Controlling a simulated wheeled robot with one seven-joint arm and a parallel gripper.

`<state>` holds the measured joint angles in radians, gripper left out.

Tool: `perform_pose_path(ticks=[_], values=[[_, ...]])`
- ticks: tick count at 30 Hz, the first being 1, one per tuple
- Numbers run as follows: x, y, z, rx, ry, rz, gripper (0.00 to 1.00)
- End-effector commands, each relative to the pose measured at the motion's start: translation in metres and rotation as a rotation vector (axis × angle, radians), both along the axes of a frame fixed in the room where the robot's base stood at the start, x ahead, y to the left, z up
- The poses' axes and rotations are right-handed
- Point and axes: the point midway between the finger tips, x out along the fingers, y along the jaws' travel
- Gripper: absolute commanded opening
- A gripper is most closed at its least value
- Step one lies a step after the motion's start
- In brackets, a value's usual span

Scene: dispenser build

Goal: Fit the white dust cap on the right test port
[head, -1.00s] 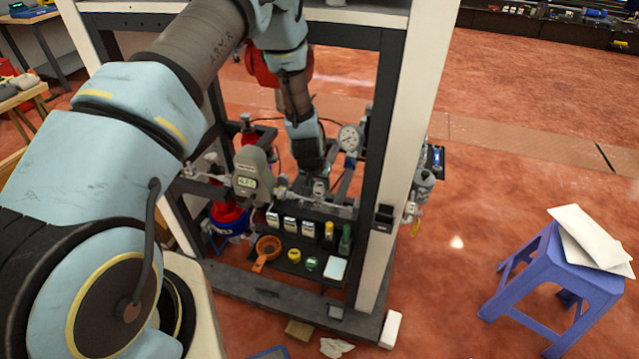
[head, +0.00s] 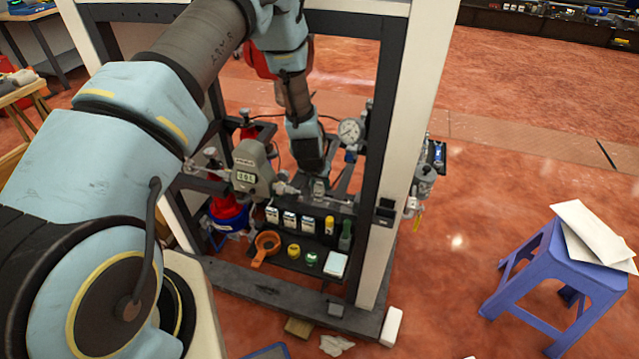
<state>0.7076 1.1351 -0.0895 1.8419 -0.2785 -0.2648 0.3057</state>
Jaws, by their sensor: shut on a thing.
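My gripper (head: 312,172) points down inside the frame, just above the pipework at the middle of the rack. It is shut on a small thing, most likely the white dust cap. The jaw tips and the cap are too small and too dark to make out. A clear-topped fitting (head: 319,187) stands on the pipework right beside the jaws. I cannot tell which fitting is the right test port, or whether the held cap touches it. A yellow cap (head: 293,250) and a green cap (head: 311,258) lie on the dark shelf below.
A grey meter (head: 250,168) with a display stands left of my gripper, and a round gauge (head: 349,131) stands to the right. A pale post (head: 396,170) rises at the right. Open floor lies beyond the rack.

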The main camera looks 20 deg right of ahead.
Motion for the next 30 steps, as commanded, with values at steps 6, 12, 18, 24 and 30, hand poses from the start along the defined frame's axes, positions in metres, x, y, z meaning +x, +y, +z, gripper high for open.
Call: perform_pose_path(ticks=[6, 12, 18, 24, 30], values=[[0.0001, -0.0001, 0.0003, 0.0, 0.0, 0.0, 0.0], [0.0, 0.0, 0.0002, 0.0, 0.0, 0.0, 0.0], [0.0, 0.0, 0.0002, 0.0, 0.0, 0.0, 0.57], [0.0, 0.0, 0.0002, 0.0, 0.0, 0.0, 0.77], [0.0001, 0.0001, 0.0002, 0.0, 0.0, 0.0, 0.82]])
